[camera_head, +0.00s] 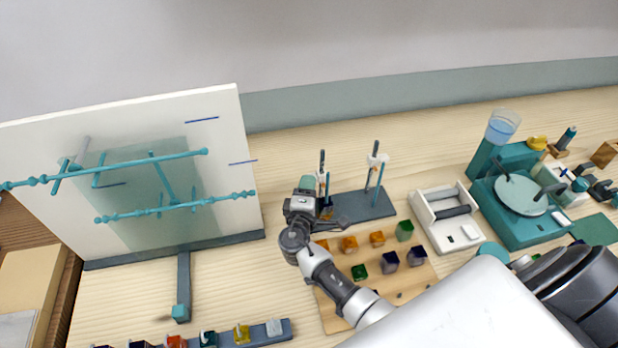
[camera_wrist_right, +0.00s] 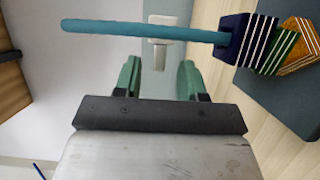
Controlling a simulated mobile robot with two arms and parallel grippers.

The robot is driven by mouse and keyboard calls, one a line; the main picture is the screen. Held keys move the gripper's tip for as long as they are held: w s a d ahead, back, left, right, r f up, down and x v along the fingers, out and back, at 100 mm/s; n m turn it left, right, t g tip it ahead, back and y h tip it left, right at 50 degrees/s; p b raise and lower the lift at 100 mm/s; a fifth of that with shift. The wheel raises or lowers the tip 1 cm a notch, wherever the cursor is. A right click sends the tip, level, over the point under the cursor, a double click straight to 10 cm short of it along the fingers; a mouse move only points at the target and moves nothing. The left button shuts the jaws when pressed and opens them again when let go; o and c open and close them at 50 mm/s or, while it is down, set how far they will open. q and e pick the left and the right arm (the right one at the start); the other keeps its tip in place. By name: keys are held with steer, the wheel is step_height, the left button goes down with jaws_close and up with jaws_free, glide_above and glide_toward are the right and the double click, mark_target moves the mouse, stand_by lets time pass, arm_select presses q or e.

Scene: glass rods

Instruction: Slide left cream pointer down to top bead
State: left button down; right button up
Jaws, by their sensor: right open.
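A dark slate stand (camera_head: 360,207) holds two upright rods in the head view. The left cream pointer (camera_head: 320,176) is mostly hidden by my right gripper (camera_head: 308,184). In the right wrist view the cream pointer (camera_wrist_right: 160,52) is at the teal rod (camera_wrist_right: 110,28), ahead of and between the green fingertips of my open right gripper (camera_wrist_right: 160,78). It is apart from the navy top bead (camera_wrist_right: 232,38), with bare rod between. A green bead (camera_wrist_right: 268,45) and an orange bead (camera_wrist_right: 298,45) are below the navy one.
The right rod carries another cream pointer (camera_head: 378,158). A wooden board (camera_head: 330,315) with several coloured blocks lies in front of the stand. A white tray (camera_head: 428,222) and a teal machine (camera_head: 520,228) stand right. A white panel (camera_head: 225,140) stands left.

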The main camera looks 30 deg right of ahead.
arm_select(q)
steer(key=shift+w+r, duration=0.35)
steer(key=shift+w, duration=0.35)
arm_select(e)
steer(key=shift+x, duration=1.05)
